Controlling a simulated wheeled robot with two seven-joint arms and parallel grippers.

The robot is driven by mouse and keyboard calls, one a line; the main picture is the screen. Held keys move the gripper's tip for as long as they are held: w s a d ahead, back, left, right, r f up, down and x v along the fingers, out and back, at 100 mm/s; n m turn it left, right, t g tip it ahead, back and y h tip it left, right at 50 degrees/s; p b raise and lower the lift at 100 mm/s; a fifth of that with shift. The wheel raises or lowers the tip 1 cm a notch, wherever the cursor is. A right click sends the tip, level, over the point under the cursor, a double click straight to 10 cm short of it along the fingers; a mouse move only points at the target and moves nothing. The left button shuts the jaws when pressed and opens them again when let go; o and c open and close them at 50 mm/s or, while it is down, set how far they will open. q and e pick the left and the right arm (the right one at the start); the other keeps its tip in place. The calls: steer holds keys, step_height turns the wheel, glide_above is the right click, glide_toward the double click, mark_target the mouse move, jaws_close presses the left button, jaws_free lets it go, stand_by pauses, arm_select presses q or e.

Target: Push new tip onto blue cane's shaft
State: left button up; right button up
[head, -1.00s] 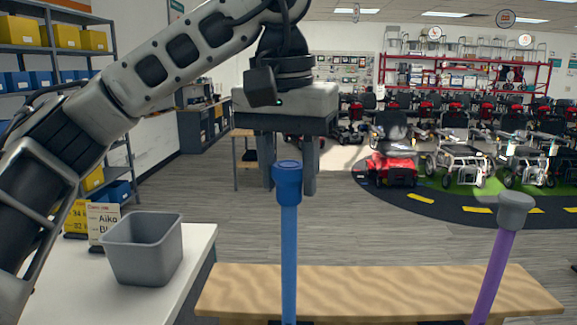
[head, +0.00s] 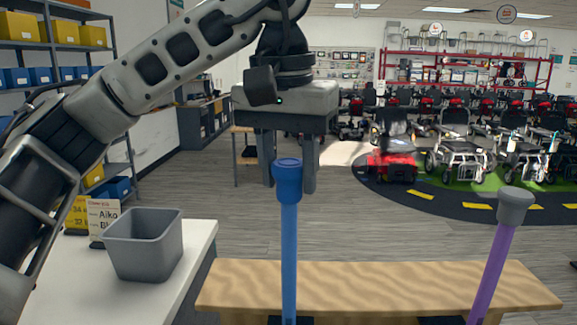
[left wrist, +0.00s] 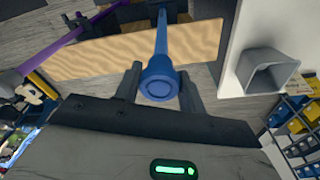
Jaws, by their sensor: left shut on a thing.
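The blue cane (head: 289,262) stands upright at the wooden bench, and its lower end is hidden at the picture's bottom edge. A blue tip (head: 288,180) sits on its upper end, in line with the shaft. In the left wrist view the tip (left wrist: 160,88) shows its round end, with the shaft (left wrist: 161,40) running away behind it. My left gripper (head: 288,188) points down from above, one finger on each side of the tip, shut on it. Its fingers also show beside the tip in the left wrist view (left wrist: 159,72). My right gripper is not in view.
A purple cane (head: 490,275) with a grey tip (head: 515,206) stands to the right. The wooden bench (head: 400,280) spans the front. A grey bin (head: 145,245) sits on a white table (head: 190,280) at left. Scooters and shelves stand farther back.

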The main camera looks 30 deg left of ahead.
mark_target(288, 191)
arm_select(q)
steer(key=shift+f+b, duration=0.75)
steer(key=shift+f, duration=0.85)
stand_by(1.3)
steer(key=o, duration=1.8)
steer(key=shift+r+p, duration=0.9)
steer(key=shift+r, duration=3.65)
